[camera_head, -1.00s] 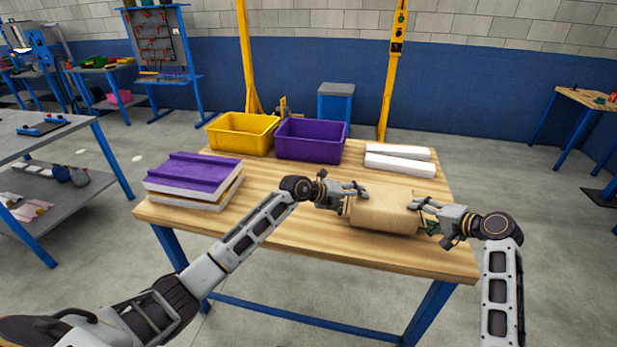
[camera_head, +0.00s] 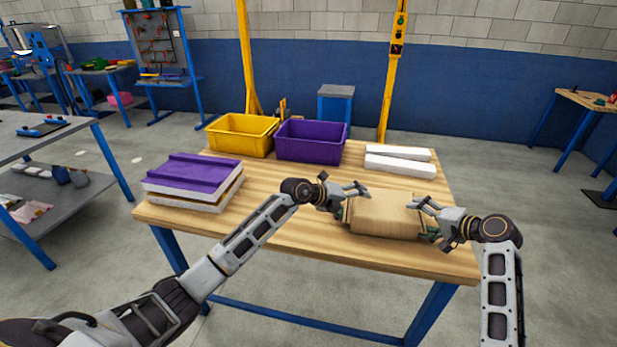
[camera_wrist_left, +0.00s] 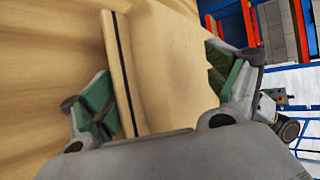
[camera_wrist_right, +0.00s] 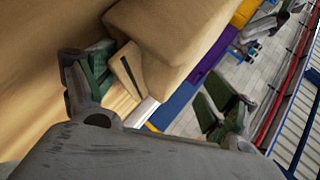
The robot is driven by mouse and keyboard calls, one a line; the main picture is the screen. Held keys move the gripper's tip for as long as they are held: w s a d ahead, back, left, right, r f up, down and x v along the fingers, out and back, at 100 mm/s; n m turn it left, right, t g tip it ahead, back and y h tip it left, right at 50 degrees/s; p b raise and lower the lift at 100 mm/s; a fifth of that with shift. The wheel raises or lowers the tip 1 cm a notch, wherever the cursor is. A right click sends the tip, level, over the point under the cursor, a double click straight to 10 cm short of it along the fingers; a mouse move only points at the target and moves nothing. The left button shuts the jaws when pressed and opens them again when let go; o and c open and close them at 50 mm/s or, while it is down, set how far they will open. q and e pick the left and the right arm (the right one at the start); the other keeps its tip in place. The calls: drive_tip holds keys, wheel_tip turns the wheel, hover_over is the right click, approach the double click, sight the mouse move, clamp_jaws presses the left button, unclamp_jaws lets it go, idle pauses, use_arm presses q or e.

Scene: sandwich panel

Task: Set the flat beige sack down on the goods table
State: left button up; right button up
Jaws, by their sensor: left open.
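The flat beige sack (camera_head: 383,216) lies level on the wooden goods table (camera_head: 300,225), near its front right part, and appears to rest on the top. My left gripper (camera_head: 351,203) is open at the sack's left end. In the left wrist view the sack (camera_wrist_left: 175,70) shows between its spread green-padded fingers (camera_wrist_left: 165,95). My right gripper (camera_head: 424,218) is at the sack's right end. In the right wrist view its fingers (camera_wrist_right: 155,100) are spread wide, with the sack (camera_wrist_right: 170,40) just beyond them. The sack's underside is hidden.
A purple-topped stack (camera_head: 193,182) stands at the table's left. A yellow bin (camera_head: 241,136) and a purple bin (camera_head: 311,141) stand at the back. White long boxes (camera_head: 400,166) lie at the back right. The table's middle is clear.

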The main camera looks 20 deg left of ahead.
use_arm(q)
drive_tip(key=shift+a, duration=0.1)
use_arm(e)
drive_tip(key=shift+r, duration=0.1)
use_arm(q)
drive_tip(key=v, duration=0.7)
drive_tip(key=shift+s+a+r, duration=0.15)
drive_tip(key=shift+s+r, duration=0.15)
use_arm(e)
drive_tip(key=shift+d, duration=0.1)
idle(0.4)
drive_tip(key=v, duration=1.2)
idle(0.6)
